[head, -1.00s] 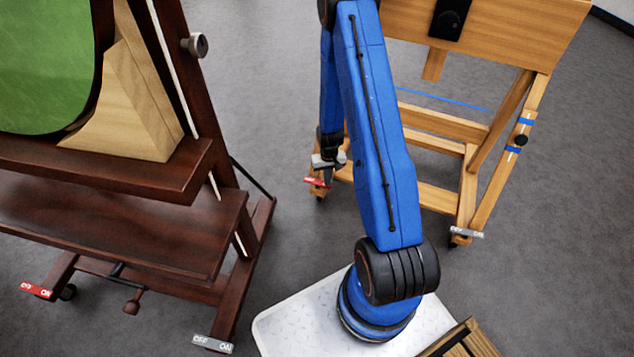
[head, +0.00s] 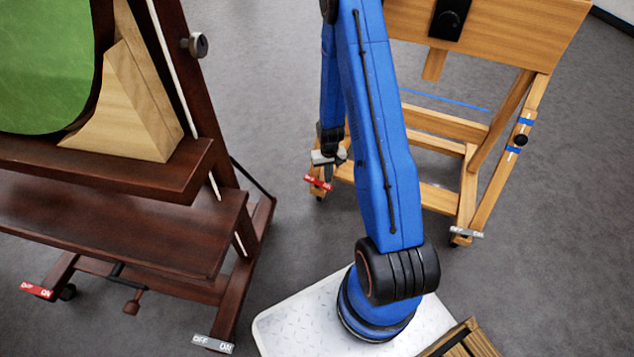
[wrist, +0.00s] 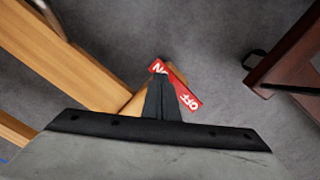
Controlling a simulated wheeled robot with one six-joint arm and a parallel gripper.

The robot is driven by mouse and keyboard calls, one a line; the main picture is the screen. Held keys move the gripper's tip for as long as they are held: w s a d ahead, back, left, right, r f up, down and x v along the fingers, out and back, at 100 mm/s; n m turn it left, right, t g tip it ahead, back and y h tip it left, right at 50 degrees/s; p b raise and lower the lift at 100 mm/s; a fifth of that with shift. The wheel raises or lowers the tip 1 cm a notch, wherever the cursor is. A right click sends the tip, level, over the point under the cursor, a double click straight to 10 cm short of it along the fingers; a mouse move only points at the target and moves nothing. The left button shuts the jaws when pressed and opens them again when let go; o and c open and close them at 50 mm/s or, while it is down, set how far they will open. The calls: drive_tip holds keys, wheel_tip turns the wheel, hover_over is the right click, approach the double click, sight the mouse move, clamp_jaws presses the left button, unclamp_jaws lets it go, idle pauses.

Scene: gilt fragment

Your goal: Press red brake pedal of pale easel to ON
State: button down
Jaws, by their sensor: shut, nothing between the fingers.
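The pale easel (head: 440,197) stands at the right in the head view. Its red brake pedal (head: 317,183) sits at the foot of its left leg, partly behind my fingers. In the wrist view the red pedal (wrist: 182,88) shows its ON end at upper left and OFF at lower right. My gripper (head: 328,178) is shut and empty, pointing down at the ON end. In the wrist view its fingertips (wrist: 158,78) overlap the pedal near ON. I cannot tell whether they touch it or how the pedal is tilted.
A grey pedal (head: 466,232) is on the pale easel's right foot. A dark easel (head: 225,230) at the left has a red pedal (head: 36,290) and a grey one (head: 212,344). Open grey floor (head: 285,130) lies between the easels.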

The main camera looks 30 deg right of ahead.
drive_tip(key=shift+r, duration=2.1)
drive_tip(key=shift+r, duration=0.1)
drive_tip(key=s+a+r+t, duration=0.1)
drive_tip(key=s+a+r, duration=0.15)
drive_tip(key=r, duration=0.75)
drive_tip(key=s+a+r+n, duration=0.1)
drive_tip(key=a+r, duration=0.2)
drive_tip(key=r, duration=0.8)
drive_tip(key=s+a+r+t, duration=0.1)
drive_tip(key=s+a+r, duration=0.15)
drive_tip(key=r, duration=0.75)
drive_tip(key=s+a+r+n+t, duration=0.1)
drive_tip(key=s+a+r, duration=0.3)
drive_tip(key=s+r, duration=0.4)
drive_tip(key=s+a+r+n+t, duration=0.1)
drive_tip(key=s+a+r, duration=0.2)
drive_tip(key=s+r, duration=0.5)
drive_tip(key=s, duration=0.8)
drive_tip(key=shift+a+r+t, duration=0.4)
drive_tip(key=shift+s+d, duration=0.1)
drive_tip(key=shift+s, duration=0.05)
